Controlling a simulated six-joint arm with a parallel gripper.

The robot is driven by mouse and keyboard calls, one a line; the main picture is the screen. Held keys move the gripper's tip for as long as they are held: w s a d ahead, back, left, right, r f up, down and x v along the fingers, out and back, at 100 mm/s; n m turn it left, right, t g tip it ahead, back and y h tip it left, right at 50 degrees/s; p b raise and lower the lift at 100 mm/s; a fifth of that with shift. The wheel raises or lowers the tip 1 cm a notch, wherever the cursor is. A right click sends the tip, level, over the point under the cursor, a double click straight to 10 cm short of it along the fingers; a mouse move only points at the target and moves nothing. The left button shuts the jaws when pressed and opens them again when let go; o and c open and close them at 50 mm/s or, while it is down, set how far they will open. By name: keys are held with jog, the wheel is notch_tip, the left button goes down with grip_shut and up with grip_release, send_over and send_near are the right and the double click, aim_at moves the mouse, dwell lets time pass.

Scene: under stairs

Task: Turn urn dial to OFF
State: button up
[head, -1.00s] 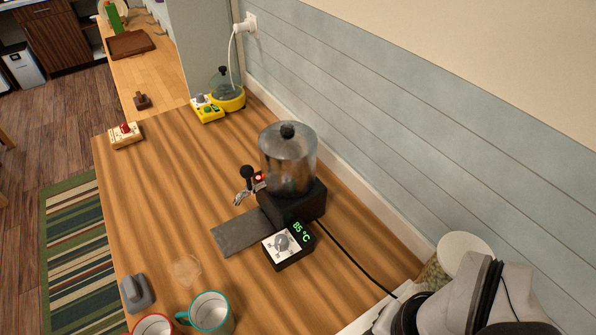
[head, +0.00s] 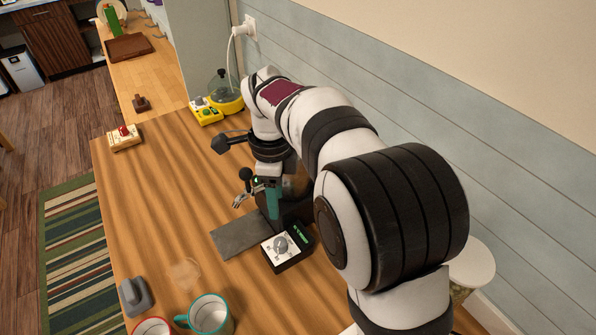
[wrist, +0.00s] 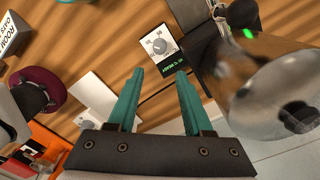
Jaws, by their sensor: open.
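The urn (head: 296,180), a clear vessel with a dark lid on a black base, is mostly hidden behind my arm in the head view. In the wrist view its glass body (wrist: 285,95) fills the right side. Its control box carries a white plate with a round grey dial (head: 281,245) and a green display. The dial also shows in the wrist view (wrist: 160,46), beyond the fingertips; its setting is too small to read. My gripper (wrist: 156,76) has teal fingers, spread apart and empty. In the head view my gripper (head: 271,208) points down just above and behind the dial box.
The urn's tap with a black knob (head: 245,175) projects left over a grey drip plate (head: 240,236). Mugs (head: 208,314) and a grey object (head: 135,296) stand at the front left. A yellow appliance (head: 226,100) sits behind. The counter's left middle is clear.

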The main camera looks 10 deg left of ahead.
aim_at(280, 242)
notch_tip(280, 242, down, 15)
jog(key=shift+d+f, duration=0.1)
grip_shut()
dwell(0.4)
